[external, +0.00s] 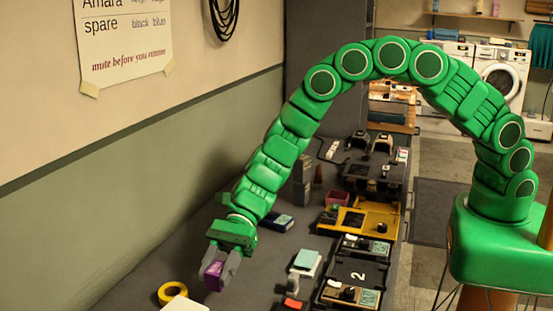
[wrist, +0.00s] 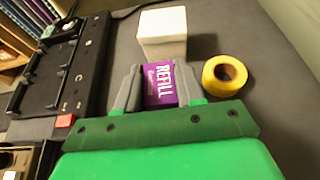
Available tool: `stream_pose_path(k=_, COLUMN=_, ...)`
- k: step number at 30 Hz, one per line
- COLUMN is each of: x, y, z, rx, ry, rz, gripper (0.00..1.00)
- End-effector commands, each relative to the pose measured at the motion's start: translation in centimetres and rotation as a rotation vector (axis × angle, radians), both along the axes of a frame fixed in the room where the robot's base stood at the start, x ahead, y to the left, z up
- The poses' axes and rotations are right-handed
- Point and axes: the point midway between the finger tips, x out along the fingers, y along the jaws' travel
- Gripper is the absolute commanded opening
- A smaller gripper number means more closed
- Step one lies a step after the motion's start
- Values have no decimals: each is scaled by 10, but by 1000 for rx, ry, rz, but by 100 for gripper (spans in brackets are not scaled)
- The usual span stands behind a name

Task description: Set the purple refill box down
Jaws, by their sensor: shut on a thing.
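The purple refill box (wrist: 159,84) shows in the wrist view between the two grey fingers of my gripper (wrist: 160,90), with the word REFILL on its face. My gripper is shut on it. In the external view the purple box (external: 213,275) is in my gripper (external: 219,268) over the near left part of the dark grey bench (external: 150,265). I cannot tell whether its underside touches the bench.
A white box (wrist: 162,33) stands just beyond the purple box, and a yellow tape roll (wrist: 224,76) lies to its right. A black tray (wrist: 62,70) and a small red item (wrist: 65,120) are to the left. Bare bench lies right of the tape.

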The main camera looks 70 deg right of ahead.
Motion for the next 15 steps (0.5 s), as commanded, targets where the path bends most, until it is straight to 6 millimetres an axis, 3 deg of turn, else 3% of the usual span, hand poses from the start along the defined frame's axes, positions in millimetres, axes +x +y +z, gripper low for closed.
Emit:
stream_pose_path(k=11, x=9, y=6, z=-11, rx=2, ry=-2, rz=0, gripper=9)
stream_pose_path(k=15, x=10, y=7, z=-26, rx=1, ry=0, rz=0, gripper=9)
